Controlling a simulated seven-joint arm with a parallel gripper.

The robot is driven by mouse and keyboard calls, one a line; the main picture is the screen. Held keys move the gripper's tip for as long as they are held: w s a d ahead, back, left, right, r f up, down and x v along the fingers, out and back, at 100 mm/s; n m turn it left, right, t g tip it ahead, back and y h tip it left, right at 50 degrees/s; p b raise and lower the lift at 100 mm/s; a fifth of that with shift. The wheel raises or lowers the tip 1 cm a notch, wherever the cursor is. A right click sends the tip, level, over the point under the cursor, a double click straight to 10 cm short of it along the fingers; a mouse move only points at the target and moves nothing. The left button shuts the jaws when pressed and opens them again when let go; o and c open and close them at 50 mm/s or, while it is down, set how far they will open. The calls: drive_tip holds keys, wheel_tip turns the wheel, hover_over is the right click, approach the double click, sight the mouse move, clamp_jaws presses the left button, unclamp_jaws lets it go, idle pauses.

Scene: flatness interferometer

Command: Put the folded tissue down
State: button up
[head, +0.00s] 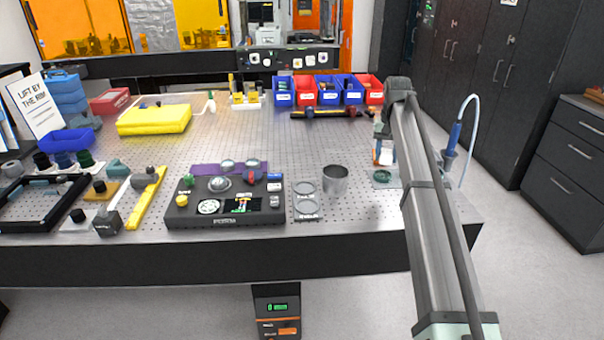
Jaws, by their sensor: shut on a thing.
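My gripper (383,138) is at the right part of the optical table, at the end of my arm, which comes in from the lower right. It is shut on the folded tissue (386,157), a small white piece below the fingers. The tissue shows just above or behind a small pad with a dark green round piece (382,176). I cannot tell whether the tissue touches anything below it. My arm hides part of the table to the right of the gripper.
A dark instrument box (224,203) is further left. Blue and red bins (327,90) line the back. A blue pen-like tool with a hose (453,139) is at right.

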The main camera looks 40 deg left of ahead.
drive_tip(key=s+a+n, duration=0.2)
drive_tip(key=s+a, duration=0.2)
drive_tip(key=a, duration=1.1)
drive_tip(key=n, duration=0.2)
hover_over(301, 173)
drive_tip(key=shift+w+f, duration=0.15)
drive_tip(key=shift+f, duration=4.95)
drive_tip(key=o, duration=1)
drive_tip(key=shift+f, duration=0.1)
wheel_tip(301, 173, up, 12)
drive_tip(key=shift+r, duration=0.15)
drive_tip(key=shift+a, duration=0.1)
